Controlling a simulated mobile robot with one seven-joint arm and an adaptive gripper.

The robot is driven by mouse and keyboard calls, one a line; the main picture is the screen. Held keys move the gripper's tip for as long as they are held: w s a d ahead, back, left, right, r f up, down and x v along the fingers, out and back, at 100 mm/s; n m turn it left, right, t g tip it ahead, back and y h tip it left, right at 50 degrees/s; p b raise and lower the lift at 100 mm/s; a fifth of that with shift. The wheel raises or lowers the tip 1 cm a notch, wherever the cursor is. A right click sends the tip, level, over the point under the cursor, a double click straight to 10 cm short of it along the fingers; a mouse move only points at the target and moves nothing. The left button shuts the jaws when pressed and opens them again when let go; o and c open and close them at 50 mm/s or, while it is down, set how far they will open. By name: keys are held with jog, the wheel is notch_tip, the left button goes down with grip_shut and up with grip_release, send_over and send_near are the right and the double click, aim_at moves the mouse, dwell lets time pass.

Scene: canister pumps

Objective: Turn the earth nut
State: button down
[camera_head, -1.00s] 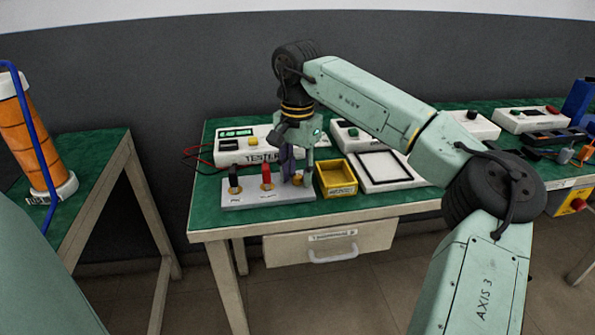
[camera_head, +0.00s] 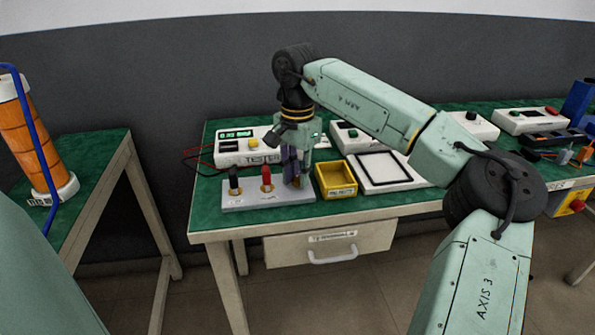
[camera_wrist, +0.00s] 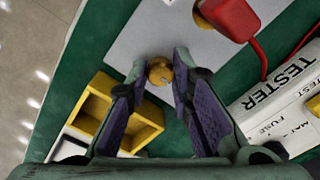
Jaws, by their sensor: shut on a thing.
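The brass earth nut (camera_wrist: 160,72) sits on the grey terminal board (camera_wrist: 165,30). My gripper (camera_wrist: 161,68) points down at the board with its purple-padded fingers on either side of the nut, shut on it. In the head view my gripper (camera_head: 296,180) is at the right end of the terminal board (camera_head: 245,200), and its fingers hide the nut there. A red plug (camera_head: 266,178) and a black plug (camera_head: 234,181) stand on the same board, left of my gripper. The red plug (camera_wrist: 232,18) shows close by in the wrist view.
A yellow open bin (camera_head: 337,190) stands just right of the board. The white tester (camera_head: 228,158) with red leads is behind it. A white framed panel (camera_head: 408,182) lies further right. The green bench top (camera_head: 204,216) is bare in front.

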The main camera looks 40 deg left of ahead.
jog(key=m+p, duration=0.1)
jog(key=m, duration=0.2)
jog(key=shift+r, duration=0.15)
jog(key=m+p, duration=0.1)
jog(key=m, duration=0.6)
jog(key=shift+m, duration=0.3)
jog(key=m, duration=0.3)
jog(key=shift+w+m, duration=0.1)
jog(key=shift+m, duration=0.2)
jog(key=m, duration=0.3)
jog(key=shift+m, duration=0.3)
jog(key=m, duration=0.3)
jog(key=shift+m, duration=0.4)
jog(key=m+b, duration=0.1)
jog(key=m, duration=0.5)
jog(key=shift+m, duration=0.3)
jog(key=c, duration=1.4)
grip_release()
